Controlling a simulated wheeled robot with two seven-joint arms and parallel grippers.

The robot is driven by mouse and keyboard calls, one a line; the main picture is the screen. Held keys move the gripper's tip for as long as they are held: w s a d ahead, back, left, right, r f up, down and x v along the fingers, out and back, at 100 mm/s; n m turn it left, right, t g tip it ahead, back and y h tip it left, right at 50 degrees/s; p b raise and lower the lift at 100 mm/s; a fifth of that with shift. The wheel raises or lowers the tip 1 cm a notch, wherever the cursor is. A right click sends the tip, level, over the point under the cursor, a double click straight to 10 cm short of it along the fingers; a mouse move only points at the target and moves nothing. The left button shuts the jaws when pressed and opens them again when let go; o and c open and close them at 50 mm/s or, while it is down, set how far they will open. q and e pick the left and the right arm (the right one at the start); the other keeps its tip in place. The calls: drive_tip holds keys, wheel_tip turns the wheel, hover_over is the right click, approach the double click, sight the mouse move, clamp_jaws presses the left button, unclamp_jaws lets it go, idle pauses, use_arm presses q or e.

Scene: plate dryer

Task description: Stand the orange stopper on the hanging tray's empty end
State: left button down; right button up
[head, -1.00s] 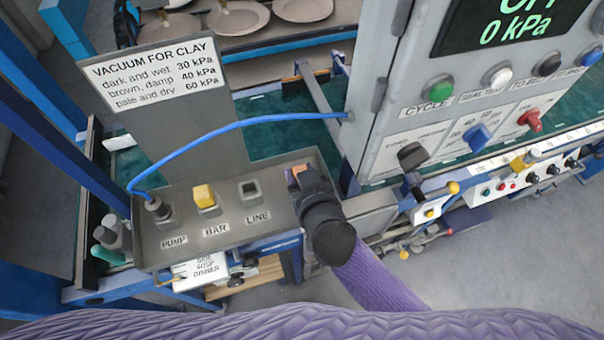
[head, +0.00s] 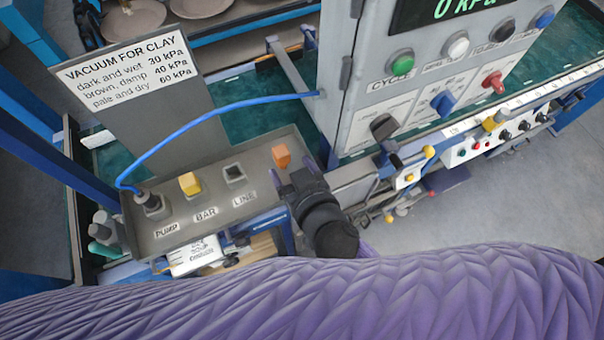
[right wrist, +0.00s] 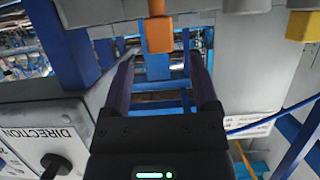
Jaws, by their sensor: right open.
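The orange stopper (head: 281,156) stands upright on the right end of the grey hanging tray (head: 175,238), past the square LINE socket. It also shows in the right wrist view (right wrist: 159,36), where the picture is upside down. My right gripper (head: 289,180) is open and empty, just in front of the stopper at the tray's right end. In the right wrist view its fingers (right wrist: 160,56) are spread, one to each side of the stopper's line, and the stopper appears beyond their tips, not gripped. My left gripper is not in view.
The LINE socket (head: 234,174) looks empty. A sign plate (head: 130,75) rises behind the tray.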

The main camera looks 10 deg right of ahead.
drive_tip(key=v, duration=0.6)
drive_tip(key=s+d+f+g+h, duration=0.1)
drive_tip(key=s+d+f+g, duration=0.15)
drive_tip(key=f, duration=0.55)
drive_tip(key=s+d+f+g+h, duration=0.1)
drive_tip(key=d+f+g, duration=0.15)
drive_tip(key=f, duration=0.55)
drive_tip(key=s+d+f+g+h, duration=0.1)
drive_tip(key=s+d+f+g, duration=0.2)
drive_tip(key=s+f, duration=0.3)
drive_tip(key=s+d+f+m+g+h, duration=0.1)
drive_tip(key=s+d+f+g, duration=0.2)
drive_tip(key=s, duration=0.8)
wheel_tip(320, 180, down, 5)
drive_tip(key=d, duration=0.2)
drive_tip(key=shift+s+d+r+g+p, duration=0.15)
drive_tip(key=shift+d+r+g+p, duration=0.05)
drive_tip(key=shift+d+g+p, duration=0.2)
